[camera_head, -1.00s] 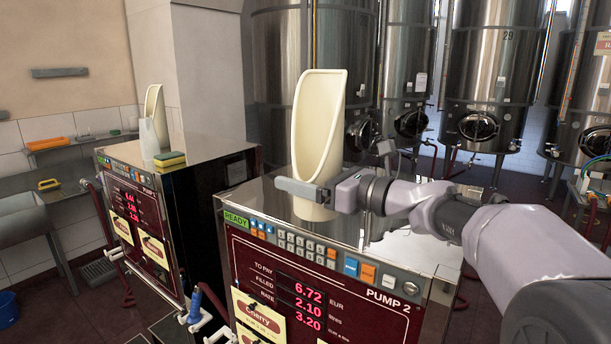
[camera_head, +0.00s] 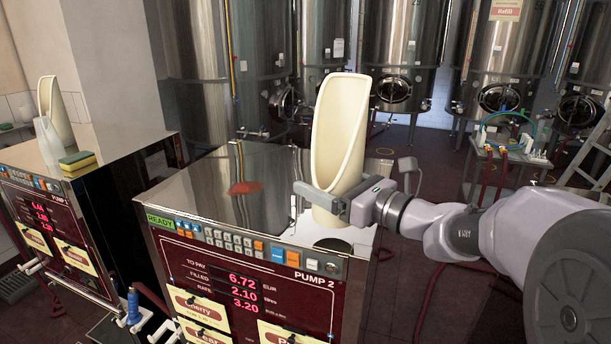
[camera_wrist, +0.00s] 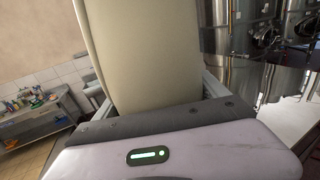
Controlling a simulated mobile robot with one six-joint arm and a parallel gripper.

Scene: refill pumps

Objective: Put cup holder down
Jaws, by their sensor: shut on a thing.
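The cream cup holder (camera_head: 343,130), a tall tube with a slanted open front, stands upright at the right part of the top of pump 2 (camera_head: 215,190). My gripper (camera_head: 322,203) is shut on it near its lower end, with a finger across its front. Its base is at or just above the shiny top; I cannot tell whether it touches. In the wrist view the cup holder (camera_wrist: 150,50) fills the middle between my fingers, and its lower end is hidden by my gripper.
Pump 1 (camera_head: 110,165) stands at the left with another cream cup holder (camera_head: 60,108), a translucent cup (camera_head: 47,140) and a yellow sponge (camera_head: 77,160) on top. The left and back of pump 2's top are clear. Steel tanks (camera_head: 400,60) stand behind.

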